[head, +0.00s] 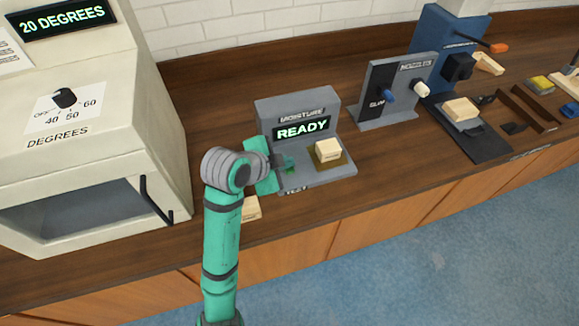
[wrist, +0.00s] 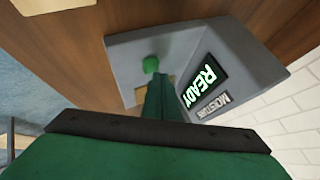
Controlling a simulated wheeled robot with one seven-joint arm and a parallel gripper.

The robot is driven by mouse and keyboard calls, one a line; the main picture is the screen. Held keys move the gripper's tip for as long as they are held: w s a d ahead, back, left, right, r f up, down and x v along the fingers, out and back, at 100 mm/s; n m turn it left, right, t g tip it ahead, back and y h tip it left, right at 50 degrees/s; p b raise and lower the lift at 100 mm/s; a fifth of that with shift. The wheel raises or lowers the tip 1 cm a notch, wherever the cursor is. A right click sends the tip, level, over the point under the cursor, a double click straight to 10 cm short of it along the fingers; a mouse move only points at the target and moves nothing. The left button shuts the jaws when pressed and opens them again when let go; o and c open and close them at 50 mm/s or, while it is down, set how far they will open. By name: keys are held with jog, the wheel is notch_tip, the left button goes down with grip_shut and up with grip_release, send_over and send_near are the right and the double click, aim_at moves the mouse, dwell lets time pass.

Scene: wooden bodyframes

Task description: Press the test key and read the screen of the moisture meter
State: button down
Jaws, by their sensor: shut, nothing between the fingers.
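The grey moisture meter (head: 322,178) stands on the wooden counter, and its lit screen (head: 303,129) reads READY in green. The screen (wrist: 202,86) also shows READY, turned on its side, in the wrist view. A pale wooden block (head: 328,150) sits on the meter's base; in the wrist view my fingers mostly hide it. A green round key (wrist: 150,64) is on the meter's base. My gripper (head: 282,162) is shut and empty over the left part of the base. In the wrist view the fingertips appear close to the key; I cannot tell whether they touch it.
A cream oven (head: 90,130) with a 20 DEGREES display stands close at the left. A pale block (head: 251,208) lies on the counter below my gripper. A grey nozzle stand (head: 395,95) and a dark tray (head: 475,140) are to the right. Counter between meter and stand is clear.

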aim_at(287, 170)
jog(key=shift+f, duration=0.45)
dwell(0.5)
jog(key=shift+r, duration=0.1)
jog(key=shift+s+r, duration=0.1)
jog(key=shift+r, duration=0.7)
jog(key=shift+r, duration=2.55)
